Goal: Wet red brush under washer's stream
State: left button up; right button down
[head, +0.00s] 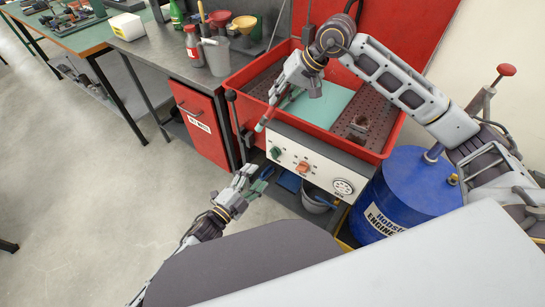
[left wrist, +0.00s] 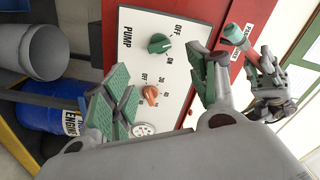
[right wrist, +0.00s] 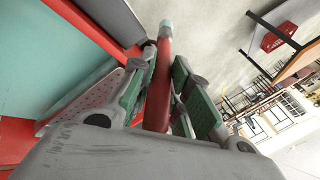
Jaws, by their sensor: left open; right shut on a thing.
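The washer is a red tub (head: 393,140) with a white control panel (head: 323,165) on its front. The panel carries a green PUMP knob (left wrist: 159,43), an orange knob (left wrist: 150,94) and a gauge (left wrist: 143,129). My right gripper (head: 278,94) is shut on the red brush (right wrist: 158,85), near the tub's front left edge. The brush's pale teal tip (head: 261,125) points down and left; it also shows in the left wrist view (left wrist: 233,33). My left gripper (head: 258,180) is open and empty in front of the panel. No stream is visible.
A blue drum (head: 405,190) stands right of the washer. A grey bucket (head: 315,200) sits below the panel. A bench (head: 155,52) left of the tub holds a grey cup (head: 217,57), a red bottle (head: 193,48) and funnels. The floor to the left is clear.

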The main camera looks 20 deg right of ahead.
aim_at(273, 156)
pick_arm(q)
jog(key=shift+b+x, duration=0.35)
jog(key=shift+x, duration=5.05)
jog(key=shift+c, duration=0.3)
jog(key=c, duration=1)
